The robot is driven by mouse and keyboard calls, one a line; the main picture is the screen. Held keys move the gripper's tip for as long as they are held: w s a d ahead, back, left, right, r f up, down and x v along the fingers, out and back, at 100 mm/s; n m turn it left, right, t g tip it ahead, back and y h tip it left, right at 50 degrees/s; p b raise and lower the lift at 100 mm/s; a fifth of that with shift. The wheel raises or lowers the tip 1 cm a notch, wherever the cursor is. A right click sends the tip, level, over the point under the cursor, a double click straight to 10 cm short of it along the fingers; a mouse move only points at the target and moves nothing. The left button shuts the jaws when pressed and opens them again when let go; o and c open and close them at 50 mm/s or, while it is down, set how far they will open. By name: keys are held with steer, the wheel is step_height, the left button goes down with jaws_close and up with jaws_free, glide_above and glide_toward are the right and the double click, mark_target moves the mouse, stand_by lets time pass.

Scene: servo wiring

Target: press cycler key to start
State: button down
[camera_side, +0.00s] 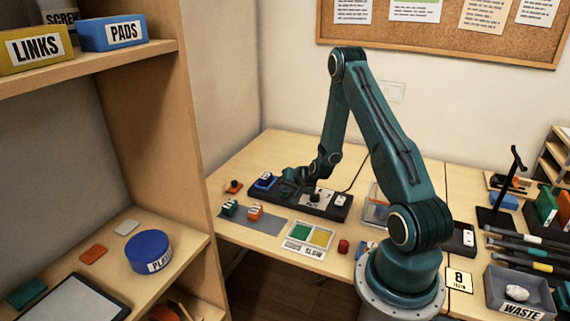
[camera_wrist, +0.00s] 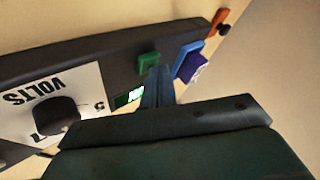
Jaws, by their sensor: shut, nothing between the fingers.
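The cycler (camera_side: 340,211) is a long black box on the table; in the wrist view its dark body (camera_wrist: 100,58) carries a white VOLTS panel (camera_wrist: 65,80) with a black knob (camera_wrist: 56,115). A raised green key (camera_wrist: 149,61) stands near the cycler's end, beside a small lit display (camera_wrist: 130,96). My gripper (camera_side: 286,177) is low over the cycler's left part. In the wrist view its blue fingers (camera_wrist: 159,76) are together and empty, with tips right beside the green key. I cannot tell whether they touch it.
A blue holder (camera_side: 265,181) with a dark blue part sits at the cycler's left end, near an orange piece (camera_side: 233,187). Green (camera_side: 229,207) and orange (camera_side: 255,212) parts lie on a grey mat in front. A SLOW card (camera_side: 310,252) and red block (camera_side: 343,246) lie nearby.

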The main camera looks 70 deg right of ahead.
mark_target(286, 194)
steer(key=shift+r, duration=0.1)
stand_by(0.4)
steer(key=shift+r, duration=0.8)
steer(key=shift+r, duration=0.1)
steer(key=shift+r, duration=2.4)
